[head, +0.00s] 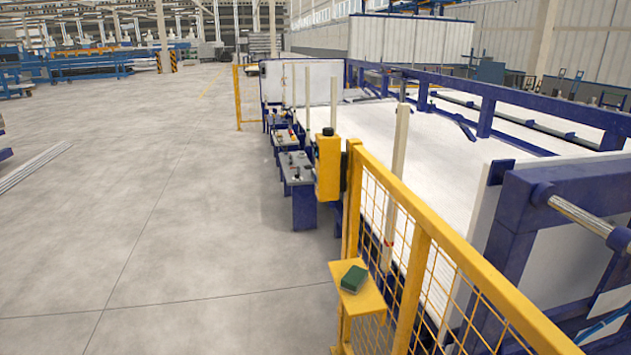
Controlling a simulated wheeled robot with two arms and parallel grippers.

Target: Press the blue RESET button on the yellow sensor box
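A yellow box (328,168) stands upright at the end of the yellow fence, near the middle of the head view. It looks like the sensor box. A small dark part sits on its top. I cannot make out a blue RESET button on it; the faces turned away from me are hidden. Neither of my grippers shows in the head view.
A yellow mesh fence (424,246) runs from the box toward the lower right. A small yellow shelf (371,301) on it carries a dark green block (354,279). Blue-framed machinery (487,118) with a white bed lies behind.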

